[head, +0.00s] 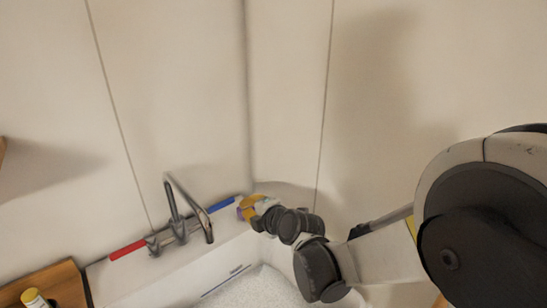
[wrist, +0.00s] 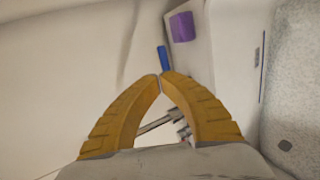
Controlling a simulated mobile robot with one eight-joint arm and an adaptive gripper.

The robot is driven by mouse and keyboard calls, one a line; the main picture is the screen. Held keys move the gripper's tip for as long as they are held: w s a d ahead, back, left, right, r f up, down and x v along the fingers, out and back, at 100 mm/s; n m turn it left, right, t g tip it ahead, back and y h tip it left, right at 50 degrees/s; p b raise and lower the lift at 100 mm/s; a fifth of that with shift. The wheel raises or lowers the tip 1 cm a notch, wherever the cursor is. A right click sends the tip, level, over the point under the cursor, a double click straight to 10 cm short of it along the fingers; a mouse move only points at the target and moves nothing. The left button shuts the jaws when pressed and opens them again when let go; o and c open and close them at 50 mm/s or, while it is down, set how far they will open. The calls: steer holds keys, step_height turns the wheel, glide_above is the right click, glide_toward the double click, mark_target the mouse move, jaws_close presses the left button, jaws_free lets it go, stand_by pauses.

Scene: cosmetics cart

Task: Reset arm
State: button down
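My arm reaches over the right part of a white sink in the head view. My gripper (head: 246,207), with yellow-orange fingers, is at the sink's back right corner by the wall. In the wrist view my gripper (wrist: 161,77) has its two fingertips together, with nothing seen between them. A blue strip (head: 221,204) lies on the sink's back ledge beside the gripper. In the wrist view the blue strip (wrist: 163,59) shows just beyond the fingertips; whether they touch it I cannot tell.
A metal faucet (head: 174,208) stands on the ledge, with a red strip (head: 128,250) to its left. A purple block (wrist: 182,27) is near the sink edge. A yellow-capped bottle (head: 32,297) stands on a wooden surface (head: 62,280) at lower left. Pale walls rise close behind.

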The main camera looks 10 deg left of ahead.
steer(key=s+d+r+m+h, duration=0.1)
steer(key=s+d+r+m, duration=0.1)
steer(key=d+r+m, duration=0.3)
steer(key=s+d+m+h, duration=0.2)
steer(key=d+m, duration=0.1)
steer(key=d, duration=0.5)
steer(key=s+d+m+g+h, duration=0.2)
steer(key=s+d+m+h, duration=0.3)
steer(key=s+d+m, duration=1.3)
steer(key=s+d, duration=0.2)
steer(key=d, duration=0.3)
steer(key=shift+s+d+f+m+h, duration=0.2)
steer(key=shift+d+m+h, duration=0.1)
steer(key=shift+h, duration=0.1)
